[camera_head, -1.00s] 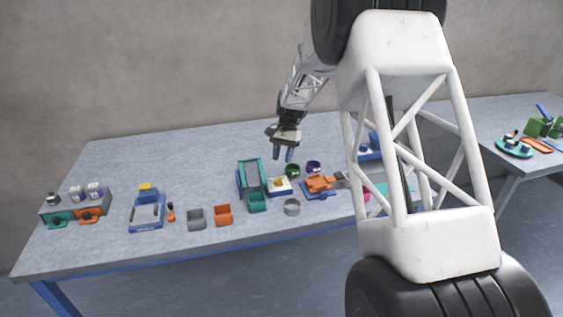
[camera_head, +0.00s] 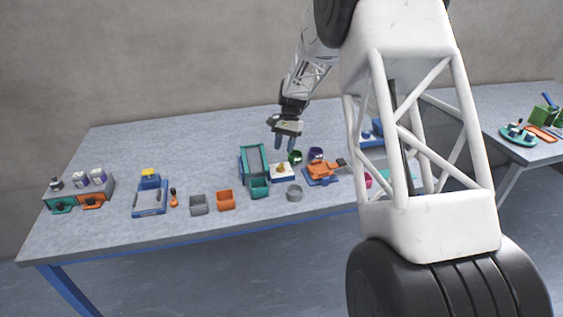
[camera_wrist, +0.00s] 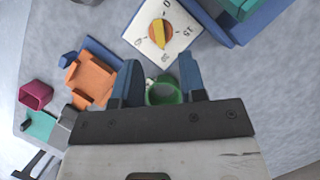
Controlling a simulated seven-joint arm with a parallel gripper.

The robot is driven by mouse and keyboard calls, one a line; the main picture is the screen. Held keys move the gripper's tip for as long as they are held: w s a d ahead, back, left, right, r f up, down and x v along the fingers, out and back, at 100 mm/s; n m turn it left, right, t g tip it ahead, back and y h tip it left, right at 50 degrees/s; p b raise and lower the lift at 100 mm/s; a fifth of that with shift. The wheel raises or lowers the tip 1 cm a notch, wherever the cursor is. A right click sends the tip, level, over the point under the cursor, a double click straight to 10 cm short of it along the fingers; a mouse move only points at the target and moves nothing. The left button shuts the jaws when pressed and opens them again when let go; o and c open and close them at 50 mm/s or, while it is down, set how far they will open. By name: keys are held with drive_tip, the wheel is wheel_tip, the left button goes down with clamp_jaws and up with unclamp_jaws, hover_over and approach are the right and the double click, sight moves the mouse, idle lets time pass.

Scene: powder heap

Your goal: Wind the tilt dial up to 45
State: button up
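The tilt dial is a white square plate (camera_wrist: 152,28) with a round orange-and-yellow knob (camera_wrist: 160,33). In the head view the dial (camera_head: 282,171) stands just right of the teal chute (camera_head: 254,160), which also shows at the top right of the wrist view (camera_wrist: 238,8). My gripper (camera_head: 285,145) hangs above and behind the dial, fingers pointing down. In the wrist view its two blue fingers (camera_wrist: 161,72) are apart with nothing held, and the dial lies beyond their tips.
A green ring-shaped cup (camera_wrist: 163,91) shows between the fingers, below them. An orange device (camera_head: 321,172) stands right of the dial, and a grey ring (camera_head: 294,192) in front. Orange (camera_head: 225,200) and grey (camera_head: 199,205) bins stand left. The table's back left is clear.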

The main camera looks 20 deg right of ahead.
sight(281, 165)
drive_tip(key=shift+x, duration=3.1)
clamp_jaws()
